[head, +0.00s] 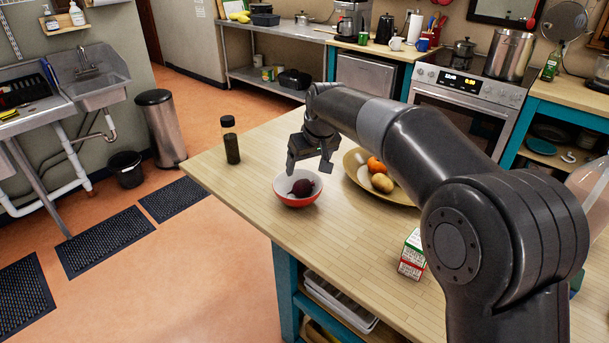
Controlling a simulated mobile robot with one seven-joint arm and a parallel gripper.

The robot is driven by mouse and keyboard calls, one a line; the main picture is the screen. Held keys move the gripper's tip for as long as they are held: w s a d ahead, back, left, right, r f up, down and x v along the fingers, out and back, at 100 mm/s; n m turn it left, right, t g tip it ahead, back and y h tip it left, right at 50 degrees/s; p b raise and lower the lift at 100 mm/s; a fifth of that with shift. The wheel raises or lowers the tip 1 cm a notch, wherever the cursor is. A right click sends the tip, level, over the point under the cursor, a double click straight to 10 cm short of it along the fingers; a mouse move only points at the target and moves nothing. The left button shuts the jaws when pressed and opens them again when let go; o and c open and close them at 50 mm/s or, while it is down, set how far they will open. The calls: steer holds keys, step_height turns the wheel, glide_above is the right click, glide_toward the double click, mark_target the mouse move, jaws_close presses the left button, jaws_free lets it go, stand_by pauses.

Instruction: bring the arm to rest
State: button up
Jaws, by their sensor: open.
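My gripper (309,167) is open and hangs just above a red bowl (298,201) near the left front edge of the wooden table (262,155). A dark round fruit or vegetable (302,188) lies in the bowl, apparently between or just below the fingertips. I cannot tell whether the fingers touch it. My arm reaches from the right front across the table to the gripper.
A dark bottle (231,140) stands at the table's left end. A wide tan bowl (358,178) with an orange and a pale fruit is right of the gripper, partly behind my arm. A small carton (412,256) stands near the front edge. The bare tabletop behind the red bowl is free.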

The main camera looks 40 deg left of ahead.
steer(key=shift+v, duration=1.6)
steer(key=w+d+r+m+t+h, duration=0.1)
steer(key=d+r+m, duration=0.25)
steer(key=d, duration=1.25)
steer(key=w+d+r+m+t+h, duration=0.15)
steer(key=d+r, duration=0.25)
steer(key=d, duration=1.3)
steer(key=s+d+m, duration=0.2)
steer(key=s+d, duration=0.1)
steer(key=d, duration=0.4)
steer(key=s+d+m, duration=0.2)
steer(key=s+d, duration=0.1)
steer(key=d, duration=0.4)
steer(key=s+d+f+m+h, duration=0.1)
steer(key=s+d+f+m, duration=0.1)
steer(key=s+d+f, duration=0.2)
steer(key=s+d+f+m+t, duration=0.1)
steer(key=s+d+f, duration=0.3)
steer(key=s+d, duration=0.4)
steer(key=shift+d+m+h, duration=0.35)
steer(key=shift+d+m, duration=0.05)
steer(key=shift+m, duration=0.4)
steer(key=shift+t, duration=0.25)
